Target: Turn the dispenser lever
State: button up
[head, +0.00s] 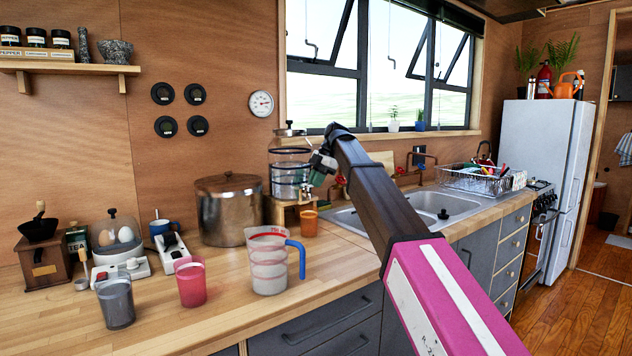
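The dispenser (287,172) is a clear glass jar with dark bands and a lid, on a small wooden stand (281,213) beside the sink. Its tap and lever are near its lower right side, too small and too covered to make out clearly. My gripper (312,178) is at the dispenser's right side, pointing down and left towards the tap area. I cannot tell whether it touches the lever or how far its fingers are apart. A small amber cup (309,223) stands on the counter just below and right of the dispenser.
A large steel pot (229,210) stands left of the dispenser. A measuring jug (268,262), a pink cup (190,282) and a grey cup (116,303) are on the front counter. The sink (445,204) and dish rack (478,180) lie right. Open windows are behind.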

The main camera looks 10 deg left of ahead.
jog(key=shift+s+d+m, duration=0.1)
jog(key=shift+m, duration=0.2)
grip_shut()
jog(key=shift+s+d+m+t, duration=0.15)
jog(key=shift+s+m+t, duration=0.25)
jog(key=shift+m, duration=0.6)
jog(key=shift+s+d+m+t, duration=0.1)
jog(key=shift+s+m+t, duration=0.1)
jog(key=shift+m+t, duration=0.6)
jog(key=shift+s+d+m+t, duration=0.2)
jog(key=shift+s+m, duration=0.1)
jog(key=shift+m, duration=0.9)
jog(key=o, duration=0.6)
grip_release()
jog(key=v, duration=1)
jog(key=shift+d+r, duration=0.3)
